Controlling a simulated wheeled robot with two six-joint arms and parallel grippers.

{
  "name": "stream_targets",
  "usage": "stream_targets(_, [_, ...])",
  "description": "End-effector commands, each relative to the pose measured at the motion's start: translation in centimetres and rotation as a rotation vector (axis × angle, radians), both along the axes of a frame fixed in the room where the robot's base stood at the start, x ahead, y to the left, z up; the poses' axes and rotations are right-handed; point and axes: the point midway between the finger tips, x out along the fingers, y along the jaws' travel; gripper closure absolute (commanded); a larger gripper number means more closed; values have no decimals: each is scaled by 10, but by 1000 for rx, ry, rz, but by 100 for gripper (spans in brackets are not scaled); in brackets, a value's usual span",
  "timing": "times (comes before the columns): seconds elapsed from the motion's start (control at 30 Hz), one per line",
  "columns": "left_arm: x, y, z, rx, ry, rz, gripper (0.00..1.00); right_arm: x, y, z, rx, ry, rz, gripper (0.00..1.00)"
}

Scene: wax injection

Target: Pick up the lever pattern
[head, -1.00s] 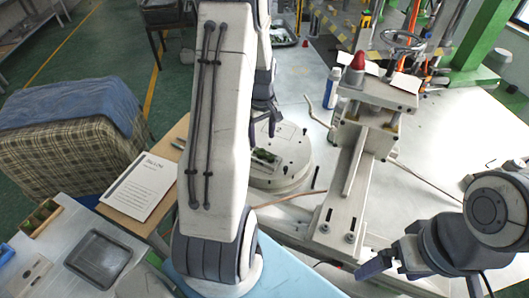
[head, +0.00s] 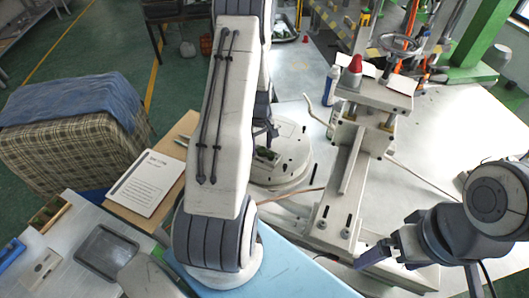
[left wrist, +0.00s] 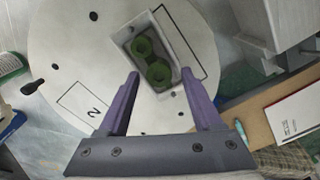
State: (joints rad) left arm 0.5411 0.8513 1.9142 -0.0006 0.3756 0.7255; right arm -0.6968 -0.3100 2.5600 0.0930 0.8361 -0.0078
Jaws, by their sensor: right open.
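The lever pattern (left wrist: 151,60) is green, with two ring-shaped ends, and lies in a grey open mould box (left wrist: 170,35) on the round turntable (left wrist: 70,50). In the head view, the pattern (head: 266,153) shows small, partly hidden by my left arm. My left gripper (left wrist: 160,76) is open and empty. In the left wrist view, its purple fingers point at the mould box, their tips on either side of the pattern's nearer ring. I cannot tell how high they are above it. My right gripper (head: 374,256) is open and empty at the lower right, away from the turntable.
A wax press with a red-topped column (head: 355,66) stands right of the turntable. A white sheet (head: 147,184) lies on the wooden table at left. A dark tray (head: 103,252) sits at lower left. The white bench (head: 440,130) is mostly clear at right.

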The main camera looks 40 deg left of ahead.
Motion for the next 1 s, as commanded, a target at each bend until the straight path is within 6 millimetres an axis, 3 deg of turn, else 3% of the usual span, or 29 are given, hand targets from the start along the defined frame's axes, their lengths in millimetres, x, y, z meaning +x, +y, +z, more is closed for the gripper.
stream_targets(0.03, [0,0,-1,-1,0,0,64,0,0,0,0,0,0,0])
stream_targets(0.13, [0,0,-1,-1,0,0,100,0,0,0,0,0,0,0])
stream_targets(0.67, [1,0,6,1,-1,0,100,0,0,-6,0,0,0,0])
stream_targets(0.93, [1,0,39,3,-6,0,100,0,0,-27,0,0,-1,0])
stream_targets(1.0, [1,-19,47,2,-5,-7,100,0,0,-34,0,0,-2,0])
